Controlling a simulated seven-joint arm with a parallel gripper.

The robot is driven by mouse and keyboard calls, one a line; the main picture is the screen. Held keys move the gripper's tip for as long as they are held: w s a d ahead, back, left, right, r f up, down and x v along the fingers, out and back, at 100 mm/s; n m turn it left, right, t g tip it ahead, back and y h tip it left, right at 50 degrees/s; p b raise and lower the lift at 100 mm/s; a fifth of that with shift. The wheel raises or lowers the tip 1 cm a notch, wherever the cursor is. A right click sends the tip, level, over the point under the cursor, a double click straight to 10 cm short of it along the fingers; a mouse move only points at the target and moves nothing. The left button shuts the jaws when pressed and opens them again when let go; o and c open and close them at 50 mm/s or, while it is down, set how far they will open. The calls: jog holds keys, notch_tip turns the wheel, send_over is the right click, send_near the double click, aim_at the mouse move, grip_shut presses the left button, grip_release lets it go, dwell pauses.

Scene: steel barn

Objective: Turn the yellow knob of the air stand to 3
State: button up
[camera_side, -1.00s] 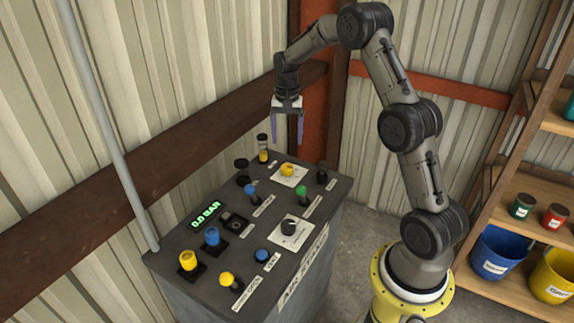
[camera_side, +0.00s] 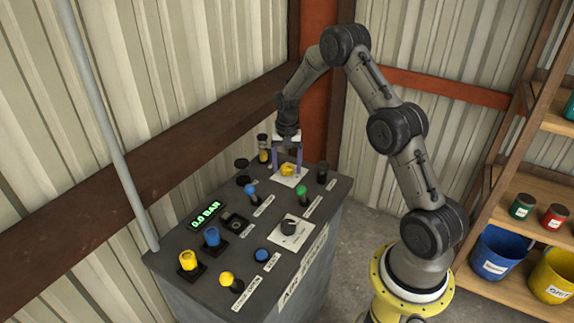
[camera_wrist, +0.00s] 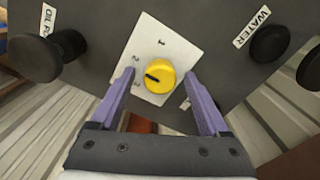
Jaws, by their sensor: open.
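The yellow knob (camera_side: 288,169) sits on a white dial plate (camera_side: 277,180) at the far end of the air stand (camera_side: 345,190). In the wrist view the knob (camera_wrist: 161,76) is near the middle of the plate (camera_wrist: 150,35). A dark pointer mark on it faces the left side, where small numerals are printed; 1 and 2 are legible. I cannot tell exactly which numeral it meets. My gripper (camera_side: 287,162) is open, pointing down over the knob, with its purple fingers on either side of it. Whether they touch it is unclear.
Black knobs flank the dial, by the OIL label (camera_wrist: 47,20) and the WATER label (camera_wrist: 252,27). A green knob (camera_side: 302,192) and a blue knob (camera_side: 250,190) stand nearby. The display (camera_side: 206,214) reads about 0.0 BAR.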

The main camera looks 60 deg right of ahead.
grip_shut()
jog(key=shift+n, duration=0.4)
jog(key=n, duration=0.5)
jog(key=shift+r, duration=0.1)
jog(key=n, duration=0.6)
dwell(0.5)
grip_release()
